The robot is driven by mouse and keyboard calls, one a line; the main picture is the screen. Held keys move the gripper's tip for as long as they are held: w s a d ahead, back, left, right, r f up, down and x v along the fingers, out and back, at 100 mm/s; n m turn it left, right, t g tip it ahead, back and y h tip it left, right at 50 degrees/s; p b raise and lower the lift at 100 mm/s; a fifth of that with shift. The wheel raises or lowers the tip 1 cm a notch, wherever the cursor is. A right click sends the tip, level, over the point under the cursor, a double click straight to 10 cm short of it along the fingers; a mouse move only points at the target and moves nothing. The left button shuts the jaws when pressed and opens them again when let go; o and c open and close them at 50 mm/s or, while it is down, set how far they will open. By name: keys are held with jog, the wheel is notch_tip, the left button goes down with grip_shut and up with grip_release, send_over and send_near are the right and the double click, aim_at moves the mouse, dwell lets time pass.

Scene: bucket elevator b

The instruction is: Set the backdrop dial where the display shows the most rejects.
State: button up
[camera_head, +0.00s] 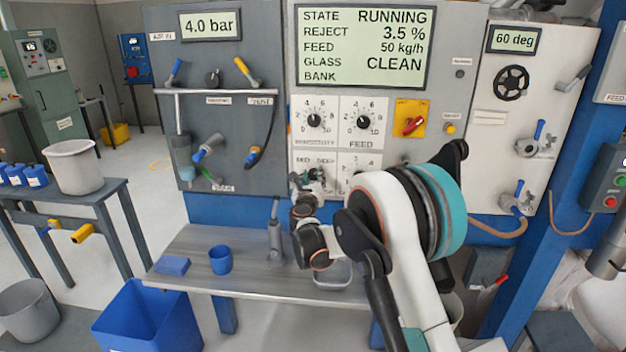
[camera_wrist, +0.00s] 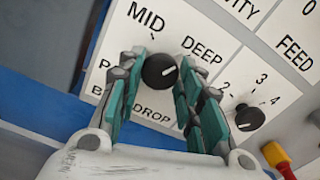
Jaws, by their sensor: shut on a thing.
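The black backdrop dial (camera_wrist: 155,75) shows in the wrist view on a white plate marked MID and DEEP. Its white mark points right and slightly up, roughly toward the DEEP side. My gripper (camera_wrist: 161,66) is shut on the dial, with a teal-padded finger on each side. The fingers cover part of the left-hand label and the word BACKDROP. In the head view my gripper (camera_head: 314,181) is at the lower plate and largely hides the dial. The display (camera_head: 360,46) reads RUNNING, reject 3.5 %, feed 50 kg/h, glass CLEAN; its BANK line is blank.
The sensitivity dial (camera_head: 314,121) and feed dial (camera_head: 363,122) sit just above. A yellow plate with a red switch (camera_head: 411,118) is to their right. Below, a metal shelf (camera_head: 205,245) holds a blue cup (camera_head: 220,260) and a blue block (camera_head: 173,266).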

jog(key=n, duration=0.4)
jog(key=shift+n, duration=0.3)
jog(key=n, duration=0.4)
jog(key=shift+n, duration=0.3)
jog(key=n, duration=0.3)
jog(key=shift+n+b, duration=0.3)
jog(key=n, duration=0.4)
jog(key=shift+n, duration=0.3)
jog(key=n, duration=1.1)
jog(key=shift+n, duration=1.8)
